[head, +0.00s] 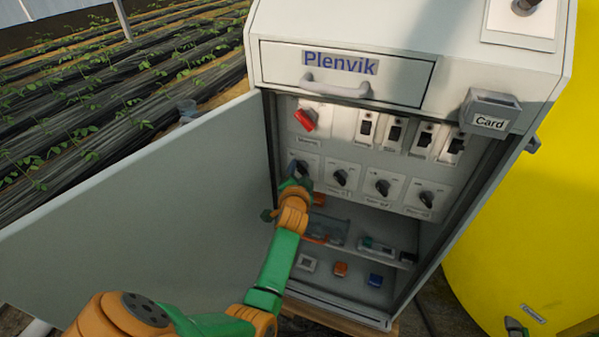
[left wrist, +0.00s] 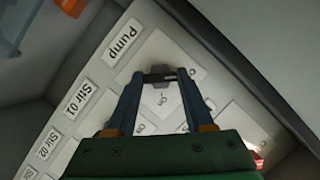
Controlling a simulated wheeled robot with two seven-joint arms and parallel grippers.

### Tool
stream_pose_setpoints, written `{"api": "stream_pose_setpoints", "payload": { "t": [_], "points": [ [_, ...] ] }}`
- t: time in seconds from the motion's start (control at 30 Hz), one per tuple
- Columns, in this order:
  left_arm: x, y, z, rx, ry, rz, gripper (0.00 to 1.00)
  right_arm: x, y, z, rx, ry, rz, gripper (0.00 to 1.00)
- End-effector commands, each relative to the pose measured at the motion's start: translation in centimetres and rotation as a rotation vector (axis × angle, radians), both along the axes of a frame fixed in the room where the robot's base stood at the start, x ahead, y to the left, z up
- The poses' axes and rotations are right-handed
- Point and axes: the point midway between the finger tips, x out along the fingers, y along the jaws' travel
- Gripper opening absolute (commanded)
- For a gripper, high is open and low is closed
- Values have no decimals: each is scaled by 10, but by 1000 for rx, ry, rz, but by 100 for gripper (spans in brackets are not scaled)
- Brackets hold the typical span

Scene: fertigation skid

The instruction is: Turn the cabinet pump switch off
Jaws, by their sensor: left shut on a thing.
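The pump switch is the leftmost dark rotary knob in the lower row of the open cabinet (head: 385,150). In the head view my left gripper (head: 298,172) is at this knob and mostly covers it. In the left wrist view the black pump knob (left wrist: 160,74) sits between the two fingertips, on a pale plate beside the label "Pump" (left wrist: 122,42). My left gripper (left wrist: 161,77) is shut on it. An "On" mark shows on the plate between the fingers. The knob's exact pointing is hard to read.
Stir knobs (head: 382,187) stand in the same row to the right. A red switch (head: 306,119) and several black toggles (head: 394,132) are above. The open door (head: 150,210) is left of my arm. A shelf with small items lies below.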

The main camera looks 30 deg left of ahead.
Motion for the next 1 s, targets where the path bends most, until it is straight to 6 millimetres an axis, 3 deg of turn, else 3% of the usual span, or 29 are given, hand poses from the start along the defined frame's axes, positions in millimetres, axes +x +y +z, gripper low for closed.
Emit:
{"api": "stream_pose_setpoints", "payload": {
  "t": [0.03, 0.1, 0.13, 0.47, 0.8, 1.0],
  "points": [
    [0, 0, 1, -2, -3, -1, 60, 0, 0, 0, 1, 0, 0, 50],
    [0, 0, 1, -2, -3, -1, 79, 0, 0, 0, 1, 0, 0, 50],
    [0, 0, 1, -2, -2, 0, 82, 0, 1, 0, 1, 0, 0, 50],
    [-3, -3, 2, -1, -1, 0, 82, 0, 0, 2, 1, 0, -1, 50],
    [-52, -31, 18, -1, 0, 0, 82, -1, 0, 15, 0, 1, -2, 50],
    [-60, -34, 20, -1, 0, 0, 82, -1, 0, 15, 0, 1, -2, 50]
  ]
}}
